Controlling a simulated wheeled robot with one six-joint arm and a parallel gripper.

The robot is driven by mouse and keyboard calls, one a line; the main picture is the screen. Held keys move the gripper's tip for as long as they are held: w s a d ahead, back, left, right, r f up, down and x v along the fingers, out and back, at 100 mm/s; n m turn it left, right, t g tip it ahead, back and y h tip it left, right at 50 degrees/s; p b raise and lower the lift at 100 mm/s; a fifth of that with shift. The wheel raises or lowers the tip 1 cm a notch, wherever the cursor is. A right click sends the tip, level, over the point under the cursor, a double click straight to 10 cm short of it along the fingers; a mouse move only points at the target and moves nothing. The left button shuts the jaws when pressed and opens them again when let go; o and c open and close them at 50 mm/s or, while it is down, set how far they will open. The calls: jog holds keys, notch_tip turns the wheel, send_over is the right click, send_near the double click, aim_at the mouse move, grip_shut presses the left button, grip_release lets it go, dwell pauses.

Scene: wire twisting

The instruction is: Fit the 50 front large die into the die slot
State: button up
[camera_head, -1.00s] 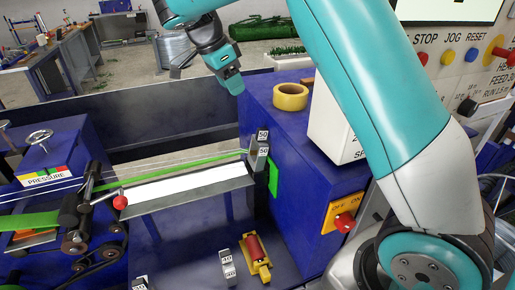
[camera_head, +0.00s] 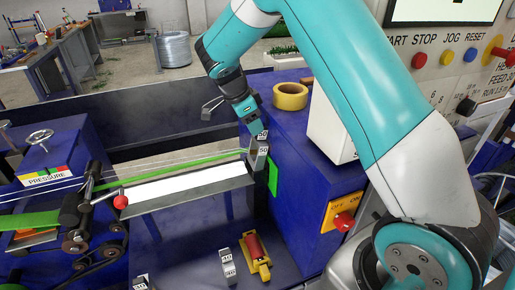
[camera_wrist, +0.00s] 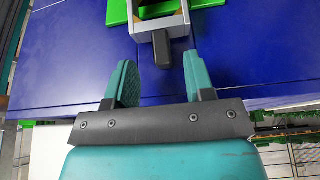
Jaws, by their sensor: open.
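Grey die pieces marked 50 (camera_head: 258,158) stand at the right end of the pale trough, against the blue housing; one label sits above another. I cannot tell how deep they sit in the slot. My gripper (camera_head: 254,122) is just above them, pointing down. In the wrist view my gripper (camera_wrist: 160,78) is open and empty between its two teal fingers. A grey block with a dark tab (camera_wrist: 162,48) lies just beyond the fingertips, the tab lined up with the gap. A grey frame (camera_wrist: 160,24) surrounds its far part.
Yellow tape (camera_head: 290,96) lies on the blue housing (camera_head: 305,200). A white box (camera_head: 330,125) stands to its right. Below are a grey die (camera_head: 228,264) and a yellow-and-red tool (camera_head: 256,255). The trough (camera_head: 190,190) and a green strip run left from the dies.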

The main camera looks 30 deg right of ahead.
jog(key=shift+p+x, duration=0.6)
jog(key=shift+x, duration=1.25)
jog(key=shift+d, duration=0.15)
grip_shut()
jog(key=shift+r, duration=0.1)
